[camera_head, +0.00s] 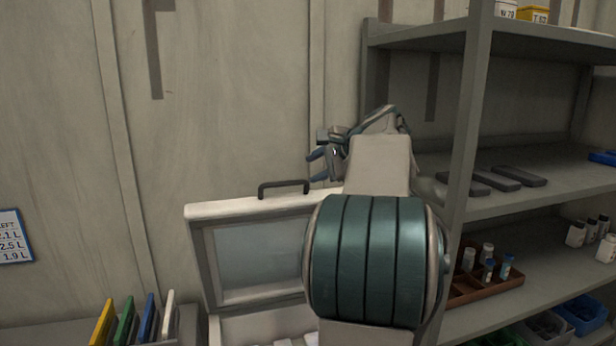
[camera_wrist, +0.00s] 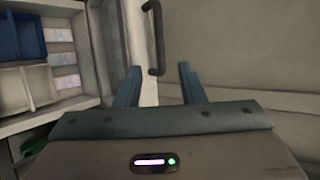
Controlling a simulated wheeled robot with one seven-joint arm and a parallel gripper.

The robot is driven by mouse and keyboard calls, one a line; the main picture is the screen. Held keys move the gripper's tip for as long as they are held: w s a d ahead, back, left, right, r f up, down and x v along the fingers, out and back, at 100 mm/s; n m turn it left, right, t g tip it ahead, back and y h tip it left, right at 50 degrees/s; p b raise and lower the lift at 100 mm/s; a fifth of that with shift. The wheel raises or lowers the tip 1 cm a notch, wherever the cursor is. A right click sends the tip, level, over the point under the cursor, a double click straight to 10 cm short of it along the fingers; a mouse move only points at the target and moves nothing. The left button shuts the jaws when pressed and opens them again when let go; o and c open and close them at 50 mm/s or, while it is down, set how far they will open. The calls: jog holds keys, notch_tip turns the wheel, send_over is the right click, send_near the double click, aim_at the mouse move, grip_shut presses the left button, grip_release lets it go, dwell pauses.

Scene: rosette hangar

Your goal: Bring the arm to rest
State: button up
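My arm is raised in the middle of the head view, its teal-banded joint close to the camera. My gripper (camera_head: 317,164) points left, above and to the right of the raised lid's dark handle (camera_head: 283,187). In the wrist view my gripper (camera_wrist: 158,76) has its two blue fingers apart with nothing between them. The handle (camera_wrist: 153,35) shows just beyond the fingertips, apart from them as far as I can tell. The white chest's lid (camera_head: 250,209) stands open. My arm hides the right part of the chest.
A grey shelf unit (camera_head: 468,120) stands close on the right, with dark flat cases, a brown vial tray (camera_head: 488,290) and blue bins (camera_head: 580,314). Coloured upright panels (camera_head: 126,322) stand at the lower left. A wall sign (camera_head: 14,237) hangs at far left. The upper left is bare wall.

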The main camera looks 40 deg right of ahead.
jog(key=shift+s+r, duration=0.1)
jog(key=shift+s, duration=0.05)
dwell(0.4)
jog(key=s+a+f+n+g, duration=0.1)
jog(key=s+a+f+n, duration=0.25)
jog(key=a, duration=0.35)
jog(key=s+a+f+n+g+y+b, duration=0.1)
jog(key=s+a+f+n+g, duration=0.1)
jog(key=a+f, duration=0.3)
jog(key=s+a+f+n+g, duration=0.1)
jog(key=s+a+f+n, duration=0.15)
jog(key=a, duration=0.55)
jog(key=s+a+f+n+g+h, duration=0.1)
jog(key=s+a+f+n, duration=0.4)
jog(key=s+f, duration=0.3)
jog(key=s+a+f+n+g+h+b, duration=0.1)
jog(key=s+a+f+n+g, duration=0.1)
jog(key=s+a+f+n, duration=0.3)
jog(key=s+f+n, duration=0.1)
jog(key=s+f, duration=0.2)
jog(key=shift+a+n+g+h, duration=0.25)
jog(key=shift+n+g+h, duration=0.05)
jog(key=shift+h, duration=0.1)
